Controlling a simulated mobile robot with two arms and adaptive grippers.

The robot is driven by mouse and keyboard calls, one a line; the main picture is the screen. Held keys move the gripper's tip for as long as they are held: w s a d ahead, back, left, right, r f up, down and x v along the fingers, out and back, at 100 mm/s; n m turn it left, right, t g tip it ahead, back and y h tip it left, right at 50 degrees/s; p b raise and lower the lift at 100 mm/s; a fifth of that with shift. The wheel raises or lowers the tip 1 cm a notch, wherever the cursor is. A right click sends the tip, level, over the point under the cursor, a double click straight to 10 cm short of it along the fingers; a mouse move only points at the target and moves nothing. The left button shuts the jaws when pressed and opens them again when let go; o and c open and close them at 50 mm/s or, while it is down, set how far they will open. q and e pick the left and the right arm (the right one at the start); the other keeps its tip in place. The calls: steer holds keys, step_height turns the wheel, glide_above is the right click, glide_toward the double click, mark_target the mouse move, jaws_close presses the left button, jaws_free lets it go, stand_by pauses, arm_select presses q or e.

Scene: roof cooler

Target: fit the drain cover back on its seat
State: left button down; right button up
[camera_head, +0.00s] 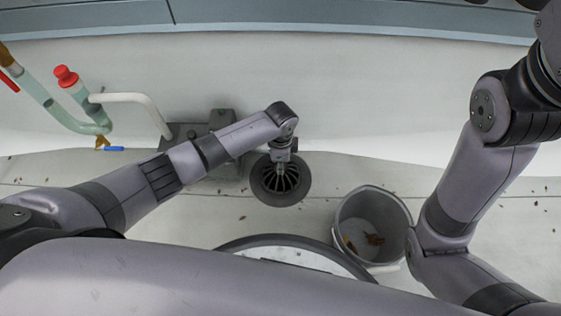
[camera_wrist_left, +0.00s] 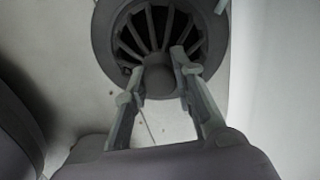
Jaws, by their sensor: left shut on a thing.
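The drain cover (camera_head: 283,184) is a dark round grate with radial ribs, a central knob and a wide dark ring around it. It is near the middle of the head view, over the pale roof. My left gripper (camera_head: 283,160) reaches it from above and is shut on its central knob. The cover (camera_wrist_left: 148,30) also fills the top of the left wrist view, with my left fingers (camera_wrist_left: 160,75) either side of the knob. The cover hides what is beneath it, so I cannot tell whether it rests on the seat. My right arm shows, but its gripper does not.
A grey bucket (camera_head: 345,222) with brown leaves inside stands right of the cover. A grey box (camera_head: 222,122) stands by the wall behind my left arm. Green pipes with a red cap (camera_head: 66,76) are at the left. Dry leaves dot the roof.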

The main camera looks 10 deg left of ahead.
arm_select(q)
steer(key=shift+f, duration=0.2)
steer(key=c, duration=1.2)
jaws_free()
steer(key=shift+c, duration=0.2)
steer(key=shift+o, duration=0.3)
steer(key=o, duration=0.4)
